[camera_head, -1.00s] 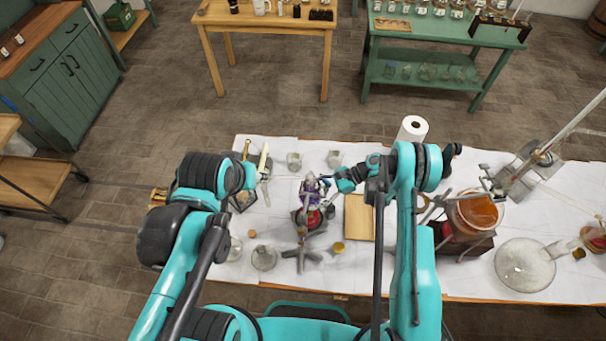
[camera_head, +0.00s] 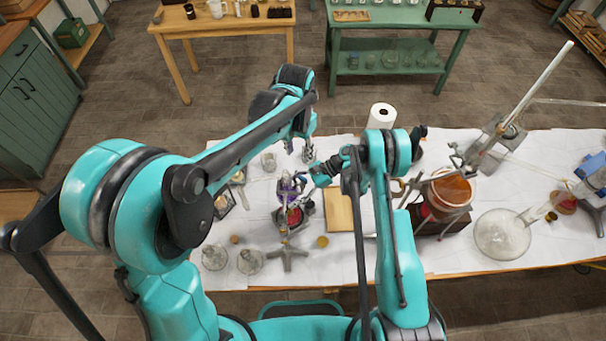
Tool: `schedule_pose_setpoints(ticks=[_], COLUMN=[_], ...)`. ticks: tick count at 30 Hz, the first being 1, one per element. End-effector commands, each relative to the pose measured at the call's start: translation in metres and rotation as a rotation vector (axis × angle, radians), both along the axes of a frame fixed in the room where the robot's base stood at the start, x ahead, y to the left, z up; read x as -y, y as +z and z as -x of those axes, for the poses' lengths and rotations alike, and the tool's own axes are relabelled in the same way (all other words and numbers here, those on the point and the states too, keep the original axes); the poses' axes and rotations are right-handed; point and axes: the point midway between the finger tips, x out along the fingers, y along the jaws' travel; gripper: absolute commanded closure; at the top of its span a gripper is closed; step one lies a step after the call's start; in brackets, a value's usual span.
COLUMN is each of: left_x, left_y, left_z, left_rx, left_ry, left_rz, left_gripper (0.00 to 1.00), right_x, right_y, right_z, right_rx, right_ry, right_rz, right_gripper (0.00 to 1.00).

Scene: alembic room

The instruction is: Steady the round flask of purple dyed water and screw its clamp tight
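The flask of purple dyed water (camera_head: 287,188) stands upright in the middle of the white-covered table, held on a stand whose grey feet (camera_head: 287,252) show in front. The clamp at the flask is too small to make out clearly. My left gripper (camera_head: 299,152) hangs above and behind the flask, slightly to its right, with its fingers apart and nothing between them. My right gripper (camera_head: 305,178) is close to the flask's upper right side. Its fingers are small and overlap the flask and clamp, so I cannot tell its grip or whether it touches.
A red item in a dark holder (camera_head: 295,216) sits below the flask. A wooden board (camera_head: 339,210) lies to the right. Glassware (camera_head: 215,257) stands front left.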

Motion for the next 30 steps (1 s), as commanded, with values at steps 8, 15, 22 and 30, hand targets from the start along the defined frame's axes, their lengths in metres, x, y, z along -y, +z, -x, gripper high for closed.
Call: schedule_pose_setpoints(ticks=[8, 15, 22, 30], left_x=[0.013, 0.013, 0.013, 0.013], left_y=[-0.024, -0.069, -0.111, -0.132], left_z=[-0.004, -0.004, -0.004, -0.004], left_rx=[-0.03, -0.029, -0.029, -0.029], left_ry=[-0.046, -0.045, -0.044, -0.044], left_rz=[-0.013, -0.013, -0.012, -0.012], left_gripper=[0.6, 0.6, 0.6, 0.6], right_x=[0.0, 0.0, 0.0, 0.0], right_y=[0.0, 0.0, 0.0, 0.0], right_z=[-0.001, 0.0, -0.001, -0.001], right_rx=[0.0, 0.0, 0.0, 0.0], right_ry=[-0.002, -0.001, -0.001, -0.001], right_rz=[0.001, 0.001, 0.001, 0.001], right_gripper=[0.49, 0.49, 0.49, 0.49])
